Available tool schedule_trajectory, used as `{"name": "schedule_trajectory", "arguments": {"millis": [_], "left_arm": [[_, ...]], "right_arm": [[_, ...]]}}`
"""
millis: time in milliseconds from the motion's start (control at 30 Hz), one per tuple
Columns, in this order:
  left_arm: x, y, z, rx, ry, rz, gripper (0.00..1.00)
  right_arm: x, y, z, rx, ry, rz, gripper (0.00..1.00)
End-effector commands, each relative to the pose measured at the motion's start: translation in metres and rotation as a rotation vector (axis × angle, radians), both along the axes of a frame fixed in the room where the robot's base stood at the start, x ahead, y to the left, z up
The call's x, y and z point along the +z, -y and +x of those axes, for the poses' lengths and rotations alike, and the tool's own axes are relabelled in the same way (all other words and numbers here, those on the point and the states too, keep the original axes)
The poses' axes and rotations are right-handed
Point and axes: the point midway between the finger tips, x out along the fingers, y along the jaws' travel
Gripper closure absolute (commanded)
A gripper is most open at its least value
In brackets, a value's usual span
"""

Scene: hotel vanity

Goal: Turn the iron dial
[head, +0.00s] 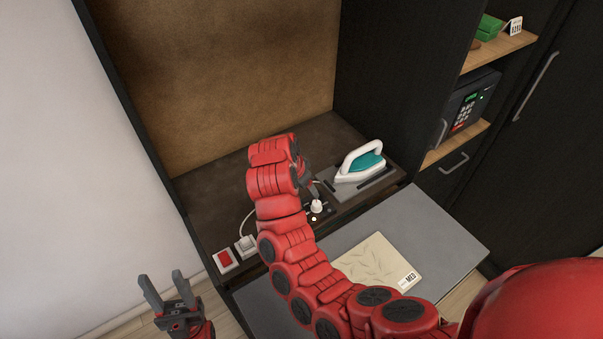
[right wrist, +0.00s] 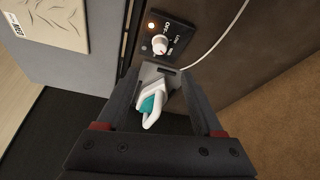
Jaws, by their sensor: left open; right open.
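The iron dial is a white round knob (right wrist: 160,45) on a black panel (right wrist: 172,34) with small lettering and a lit orange light, in the right wrist view. In the head view the knob (head: 316,207) sits at the shelf's front edge. I cannot tell its exact setting. My right gripper (right wrist: 160,74) is open and empty, its fingertips short of the knob and apart from it. In the head view this gripper (head: 313,188) is partly hidden by its own wrist. The white and teal iron (head: 360,165) rests on a grey stand. My left gripper (head: 164,285) is open and empty, low at left.
A red switch (head: 225,260) and a white plug (head: 246,246) with a cord sit left of the knob. A beige pad marked MED (head: 375,262) lies on the grey board (head: 440,232) in front. A safe (head: 468,105) stands at right.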

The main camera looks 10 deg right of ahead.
Motion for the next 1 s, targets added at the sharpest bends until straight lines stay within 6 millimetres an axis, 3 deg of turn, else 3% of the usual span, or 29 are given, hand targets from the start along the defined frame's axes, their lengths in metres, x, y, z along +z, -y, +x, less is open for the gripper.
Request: {"name": "schedule_trajectory", "arguments": {"millis": [33, 300, 1000], "left_arm": [[0.006, 0.0, 0.0, 0.0, 0.0, 0.0, 0.5], [0.01, 0.0, 0.0, 0.0, 0.0, 0.0, 0.5], [0.01, 0.0, 0.0, 0.0, 0.0, 0.0, 0.5]], "right_arm": [[0.01, -0.003, -0.002, 0.001, 0.0, 0.003, 0.32], [0.03, -0.01, -0.007, 0.001, -0.002, 0.0, 0.32], [0.033, -0.011, -0.008, 0.0, -0.001, -0.001, 0.32]]}}
